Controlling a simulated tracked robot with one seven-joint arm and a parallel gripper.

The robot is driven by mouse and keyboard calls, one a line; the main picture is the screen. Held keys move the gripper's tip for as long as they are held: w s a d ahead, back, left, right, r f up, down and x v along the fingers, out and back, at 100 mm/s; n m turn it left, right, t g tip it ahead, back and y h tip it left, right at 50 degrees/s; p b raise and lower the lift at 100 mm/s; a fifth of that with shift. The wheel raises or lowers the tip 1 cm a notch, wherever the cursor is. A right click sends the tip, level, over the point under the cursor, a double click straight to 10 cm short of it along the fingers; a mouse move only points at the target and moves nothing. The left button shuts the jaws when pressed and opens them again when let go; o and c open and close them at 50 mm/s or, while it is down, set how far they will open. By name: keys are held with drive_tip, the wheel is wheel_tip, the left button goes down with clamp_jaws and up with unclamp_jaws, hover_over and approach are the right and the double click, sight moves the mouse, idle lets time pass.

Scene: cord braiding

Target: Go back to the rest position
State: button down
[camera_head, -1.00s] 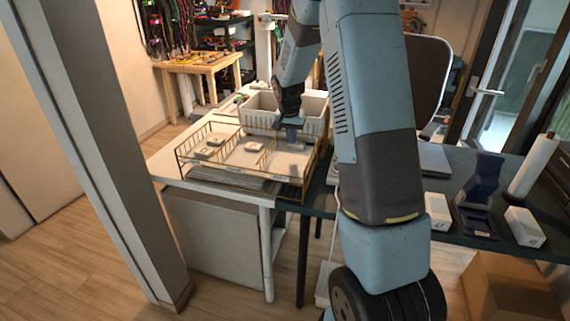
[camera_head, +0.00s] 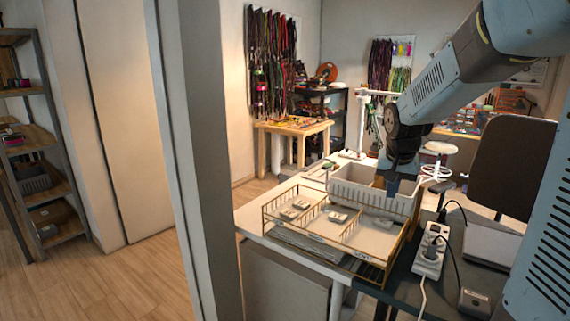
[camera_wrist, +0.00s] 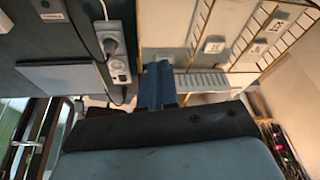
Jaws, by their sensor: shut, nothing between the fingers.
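The right compartment looks empty. My arm comes in from the upper right.
A power strip (camera_head: 429,256) with cables lies on the dark table to the right, near a closed grey laptop (camera_head: 491,243). A dark chair back (camera_head: 512,170) stands behind. A grey post (camera_head: 205,160) stands at the left. Floor is open beyond it.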

drive_tip(key=s+a+r+n+t, duration=0.1)
drive_tip(key=s+a+r+n, duration=0.1)
drive_tip(key=s, duration=1)
drive_tip(key=s+a+r+n+t+y, duration=0.1)
drive_tip(key=s+r, duration=0.3)
drive_tip(key=s, duration=0.8)
drive_tip(key=shift+a+n, duration=0.65)
drive_tip(key=shift+n, duration=0.05)
drive_tip(key=shift+s, duration=0.1)
